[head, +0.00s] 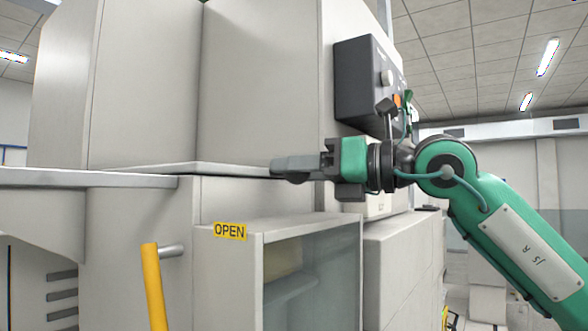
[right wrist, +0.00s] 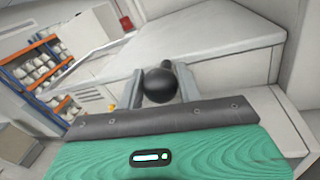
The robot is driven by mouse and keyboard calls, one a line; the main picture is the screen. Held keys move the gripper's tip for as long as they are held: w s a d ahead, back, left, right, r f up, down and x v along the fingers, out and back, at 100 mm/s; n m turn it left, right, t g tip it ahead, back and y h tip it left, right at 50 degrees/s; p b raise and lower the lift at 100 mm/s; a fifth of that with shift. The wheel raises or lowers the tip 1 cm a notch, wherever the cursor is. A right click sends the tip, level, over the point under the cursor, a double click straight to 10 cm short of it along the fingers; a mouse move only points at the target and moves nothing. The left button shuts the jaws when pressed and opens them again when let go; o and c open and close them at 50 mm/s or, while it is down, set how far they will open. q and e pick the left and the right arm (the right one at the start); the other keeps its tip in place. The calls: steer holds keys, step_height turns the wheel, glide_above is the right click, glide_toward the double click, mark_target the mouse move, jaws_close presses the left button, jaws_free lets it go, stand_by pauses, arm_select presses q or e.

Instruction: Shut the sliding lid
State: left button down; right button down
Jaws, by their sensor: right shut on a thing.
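My right gripper (head: 285,167) reaches in from the right, level with a thin light-grey ledge on a large grey machine (head: 260,80). In the right wrist view its two fingers stand on either side of a round black knob (right wrist: 160,86) and are shut on it. The knob sits beside a pale flat surface (right wrist: 215,35); in the head view the fingers hide it. A thin grey panel edge (head: 215,169) runs left from the fingertips. Whether this panel is the sliding lid, I cannot tell for sure. My left gripper is not in view.
Below stands a cabinet with a glass side (head: 315,280) and a yellow OPEN label (head: 230,231). A yellow bar handle (head: 153,285) stands out at its left. A dark control box (head: 362,85) hangs above my right wrist. Blue-and-orange shelves (right wrist: 35,72) hold several white items.

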steer(key=c, duration=1.1)
jaws_free()
steer(key=shift+w+d+r, duration=0.1)
steer(key=shift+w+r, duration=0.05)
steer(key=shift+o, duration=0.7)
steer(key=shift+w, duration=0.2)
steer(key=shift+s+d, duration=0.1)
steer(key=shift+s+d+f+b, duration=0.2)
steer(key=shift+d+b, duration=0.05)
steer(key=shift+b, duration=0.05)
steer(key=b+v, duration=0.5)
steer(key=v, duration=0.8)
steer(key=shift+d, duration=0.15)
steer(key=shift+w+r, duration=0.1)
steer(key=shift+w, duration=0.05)
